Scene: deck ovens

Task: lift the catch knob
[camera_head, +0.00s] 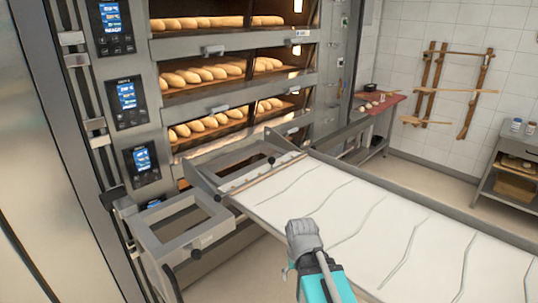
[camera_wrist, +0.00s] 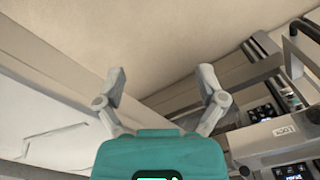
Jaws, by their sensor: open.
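My gripper (camera_wrist: 162,80) shows in the wrist view with its two grey fingers spread apart and nothing between them. In the head view my teal and grey arm end (camera_head: 318,275) hangs over the near edge of the white loader belt (camera_head: 345,205). Small dark knobs show on the loader frame: one by the far end of the belt (camera_head: 272,161), one on the near side rail (camera_head: 217,197) and one under the grey open frame (camera_head: 196,254). I cannot tell which is the catch knob. My gripper is apart from all three.
The deck oven (camera_head: 155,105) with bread on several decks stands behind the loader. A grey open frame (camera_head: 165,245) juts out at its left. A red-topped table (camera_head: 380,103) and a shelf (camera_head: 515,165) stand at the right. Bare floor lies between belt and shelf.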

